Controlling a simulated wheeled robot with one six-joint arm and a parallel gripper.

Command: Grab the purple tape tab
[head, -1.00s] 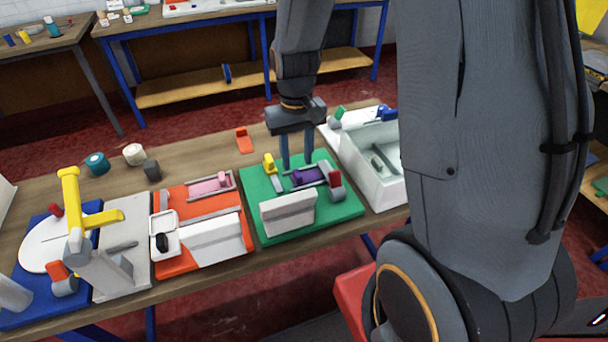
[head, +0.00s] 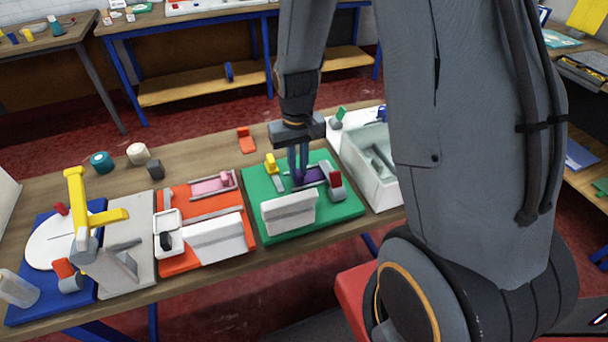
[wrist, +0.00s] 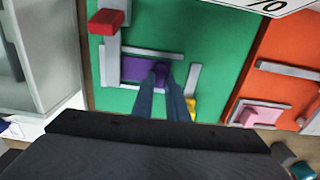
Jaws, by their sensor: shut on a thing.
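The purple tape (head: 315,174) lies in a grey channel on the green board (head: 345,211). In the wrist view the purple strip (wrist: 135,69) shows between grey rails, with a darker purple tab (wrist: 161,71) at its end. My gripper (head: 299,180) points down at the tape's left end in the head view. In the wrist view my gripper's fingers (wrist: 161,84) are close together with the tab between their tips. The fingers partly hide the tab.
A red-topped lever (head: 335,182) stands right of the tape, a yellow piece (head: 271,163) left, and a white block (head: 289,212) in front. The orange board (head: 178,262) is to the left and a white bin (head: 379,190) to the right.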

